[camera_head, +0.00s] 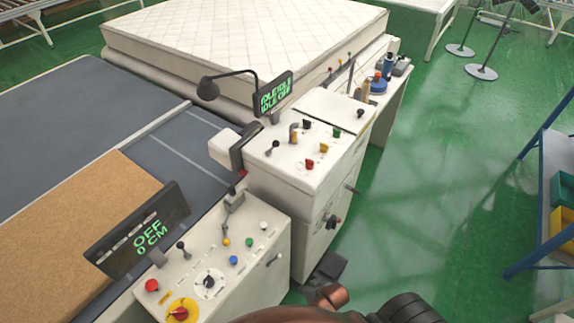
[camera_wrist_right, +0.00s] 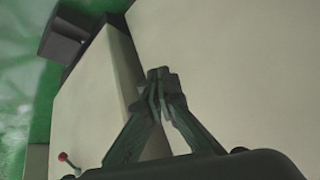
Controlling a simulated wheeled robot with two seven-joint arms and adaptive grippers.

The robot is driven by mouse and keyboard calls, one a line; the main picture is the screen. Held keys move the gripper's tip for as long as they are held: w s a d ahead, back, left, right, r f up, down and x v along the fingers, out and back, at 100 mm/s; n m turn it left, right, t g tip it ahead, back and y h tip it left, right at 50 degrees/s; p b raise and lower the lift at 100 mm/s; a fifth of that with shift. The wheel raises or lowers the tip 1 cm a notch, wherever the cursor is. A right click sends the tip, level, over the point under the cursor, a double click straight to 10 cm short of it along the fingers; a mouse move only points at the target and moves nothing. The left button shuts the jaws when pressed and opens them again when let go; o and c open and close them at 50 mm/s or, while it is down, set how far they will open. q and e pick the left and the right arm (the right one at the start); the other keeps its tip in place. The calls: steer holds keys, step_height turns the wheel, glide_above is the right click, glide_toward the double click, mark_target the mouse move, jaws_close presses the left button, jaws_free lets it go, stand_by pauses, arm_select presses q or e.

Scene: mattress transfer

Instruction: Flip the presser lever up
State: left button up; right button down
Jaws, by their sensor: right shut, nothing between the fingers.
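Several levers show in the head view, and I cannot tell for sure which is the presser lever. A black-knobbed lever (camera_head: 272,147) stands on the middle console's top, and another (camera_head: 182,247) stands on the front console. A short lever (camera_head: 352,189) sticks out of the middle console's side. My right gripper (camera_head: 326,268) is low beside the consoles, partly hidden by my arm. In the wrist view its fingers (camera_wrist_right: 160,95) are shut and empty in front of a pale panel (camera_wrist_right: 235,55). A small red-tipped lever (camera_wrist_right: 64,158) shows at the lower left there. My left gripper is not in view.
The front console (camera_head: 272,215) and middle console (camera_head: 290,178) carry knobs and buttons. Two displays read OFF 0 CM (camera_head: 145,235) and IDLE (camera_head: 273,93). A quilted mattress (camera_head: 250,30) lies behind. Green floor (camera_head: 430,170) is open to the right, before a blue-framed rack (camera_head: 545,200).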

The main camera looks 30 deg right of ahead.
steer(key=w+a+r+t+y+p, duration=0.1)
steer(key=w+r+p, duration=0.1)
steer(key=r, duration=0.8)
steer(key=w+a+r+t+p, duration=0.1)
steer(key=w+r+p, duration=0.1)
steer(key=r, duration=0.9)
steer(key=w+a+r+t+y+p, duration=0.1)
steer(key=w+r+t+p, duration=0.1)
steer(key=r, duration=0.8)
steer(key=w+a+r+m+t+y, duration=0.1)
steer(key=w+a+r+m+t, duration=0.1)
steer(key=w+r+m+t, duration=0.6)
steer(key=w+d+r+m+t+h, duration=0.1)
steer(key=d+r+m+h, duration=0.2)
steer(key=m, duration=0.2)
steer(key=w+d+r+m+t+h, duration=0.1)
steer(key=w+d+r+m+h, duration=0.1)
steer(key=d+r+m+h, duration=0.1)
steer(key=w+d+r+m+t+h, duration=0.1)
steer(key=d+r+m+h, duration=0.2)
steer(key=m, duration=0.3)
steer(key=shift+w+d+r+m+h, duration=0.15)
steer(key=shift+d+r+m+h, duration=0.05)
steer(key=shift+d+h, duration=0.2)
steer(key=shift+w+d+r+m+h, duration=0.1)
steer(key=shift+d+r+m+h, duration=0.1)
steer(key=shift+d+h, duration=0.15)
